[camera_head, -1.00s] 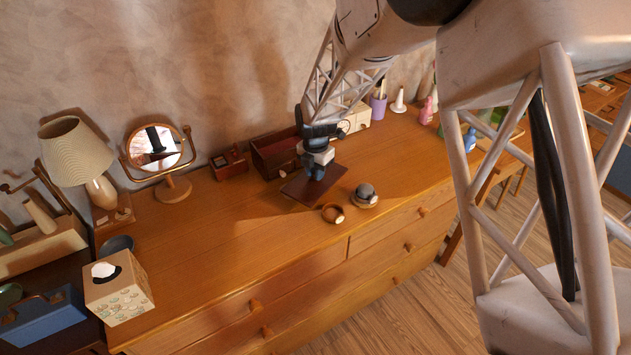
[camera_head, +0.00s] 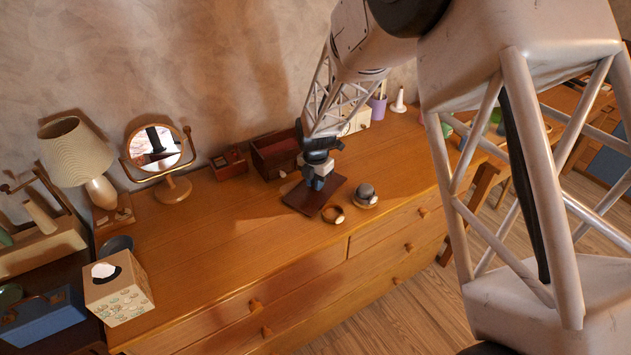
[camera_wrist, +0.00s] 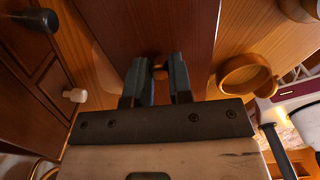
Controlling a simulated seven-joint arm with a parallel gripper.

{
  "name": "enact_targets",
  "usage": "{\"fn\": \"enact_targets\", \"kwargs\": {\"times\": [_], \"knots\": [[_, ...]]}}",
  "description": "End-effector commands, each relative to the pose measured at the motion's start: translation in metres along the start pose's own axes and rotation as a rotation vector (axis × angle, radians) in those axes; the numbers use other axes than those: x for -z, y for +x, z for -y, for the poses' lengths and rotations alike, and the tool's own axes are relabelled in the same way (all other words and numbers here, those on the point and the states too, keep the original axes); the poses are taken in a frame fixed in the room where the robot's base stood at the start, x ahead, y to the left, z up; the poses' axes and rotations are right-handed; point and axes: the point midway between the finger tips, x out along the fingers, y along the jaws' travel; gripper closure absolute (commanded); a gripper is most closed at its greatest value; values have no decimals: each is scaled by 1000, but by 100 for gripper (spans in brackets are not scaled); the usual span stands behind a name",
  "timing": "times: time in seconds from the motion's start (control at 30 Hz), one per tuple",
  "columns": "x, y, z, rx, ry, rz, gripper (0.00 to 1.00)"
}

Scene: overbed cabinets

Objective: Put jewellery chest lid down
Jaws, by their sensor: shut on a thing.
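The jewellery chest (camera_head: 274,152) is a dark red-brown wooden box on the dresser top, behind my gripper. In the wrist view, a dark wooden front with knobs, seemingly the chest (camera_wrist: 45,75), is at the left. The lid (camera_head: 300,199) is a flat, dark brown panel in front of the chest, apart from it and roughly level. My gripper (camera_head: 317,185) is above the lid, pointing down. In the wrist view, the fingers (camera_wrist: 158,75) are shut on the lid's small knob (camera_wrist: 160,68). Whether the lid touches the dresser top cannot be told.
A small wooden dish (camera_head: 333,213) is close to the lid's front corner. A round grey item (camera_head: 365,193) sits on a wooden saucer to the right. A small red box (camera_head: 229,164) and a mirror (camera_head: 172,187) stand left. The dresser's (camera_head: 220,235) front-left area is clear.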

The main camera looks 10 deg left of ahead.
Motion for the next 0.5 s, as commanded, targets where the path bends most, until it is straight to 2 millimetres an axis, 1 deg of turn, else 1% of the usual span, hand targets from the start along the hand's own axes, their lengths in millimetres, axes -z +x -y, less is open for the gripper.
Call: {"fn": "enact_targets", "kwargs": {"times": [0.13, 0.17, 0.3, 0.33, 0.5], "knots": [[0, 3, 0, 0, 0, 0, 100], [0, 3, 0, 0, 0, 0, 78], [0, 3, 0, 0, 0, 0, 57], [0, 3, 0, 0, 0, 0, 54], [0, 3, 0, 0, 0, 0, 54]]}}
